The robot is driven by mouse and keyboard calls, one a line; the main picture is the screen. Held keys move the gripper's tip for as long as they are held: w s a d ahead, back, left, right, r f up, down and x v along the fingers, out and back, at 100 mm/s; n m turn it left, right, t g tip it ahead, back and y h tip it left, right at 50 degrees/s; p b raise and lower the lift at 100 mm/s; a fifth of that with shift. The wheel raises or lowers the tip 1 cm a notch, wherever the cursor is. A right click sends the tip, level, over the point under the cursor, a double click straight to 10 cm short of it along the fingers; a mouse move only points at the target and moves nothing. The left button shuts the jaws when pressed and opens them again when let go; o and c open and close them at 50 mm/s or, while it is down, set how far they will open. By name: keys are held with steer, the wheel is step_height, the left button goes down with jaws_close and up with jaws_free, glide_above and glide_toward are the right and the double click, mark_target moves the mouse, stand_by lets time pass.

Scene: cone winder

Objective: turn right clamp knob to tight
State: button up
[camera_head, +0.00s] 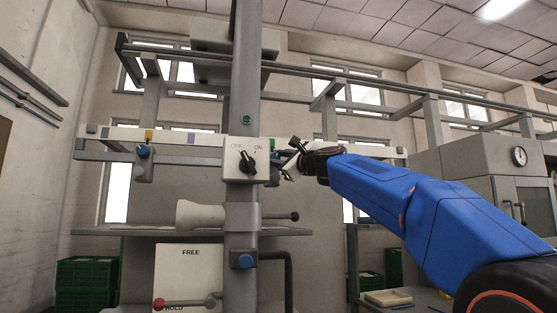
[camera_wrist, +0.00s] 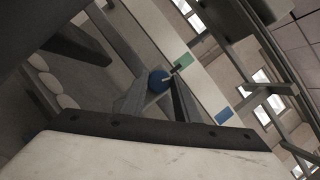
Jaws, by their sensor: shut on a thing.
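The right clamp knob (camera_wrist: 157,81) shows in the wrist view as a blue round knob with a thin pale pointer beside it, near a green patch (camera_wrist: 183,62) on the pale rail. My gripper (camera_wrist: 160,88) is shut on this knob, with its dark fingers reaching it from below. In the head view my gripper (camera_head: 287,160) is at the rail just right of the switch box, and it hides most of the right knob there. A blue patch (camera_wrist: 223,116) is further along the rail. The left clamp knob (camera_head: 143,151), also blue, sits on the rail at left.
A white OFF/ON switch box (camera_head: 241,160) with a black handle is on the grey post (camera_head: 244,80), close to my gripper. A FREE/HOLD panel (camera_head: 187,275) stands lower left. A grey cabinet (camera_head: 480,170) is at right.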

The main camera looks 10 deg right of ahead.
steer(key=n+g, duration=0.1)
steer(key=n, duration=0.2)
steer(key=n+g, duration=0.1)
steer(key=n, duration=0.3)
steer(key=shift+r+g+y, duration=0.2)
steer(key=shift+g+y, duration=0.2)
steer(key=n+g+h, duration=0.1)
steer(key=n+g, duration=0.1)
steer(key=n, duration=0.2)
steer(key=shift+n, duration=0.4)
steer(key=shift+r, duration=0.1)
steer(key=o, duration=1)
steer(key=shift+o, duration=0.2)
steer(key=shift+s, duration=0.1)
steer(key=v, duration=1.7)
steer(key=shift+s+a+r, duration=0.1)
steer(key=shift+s, duration=0.05)
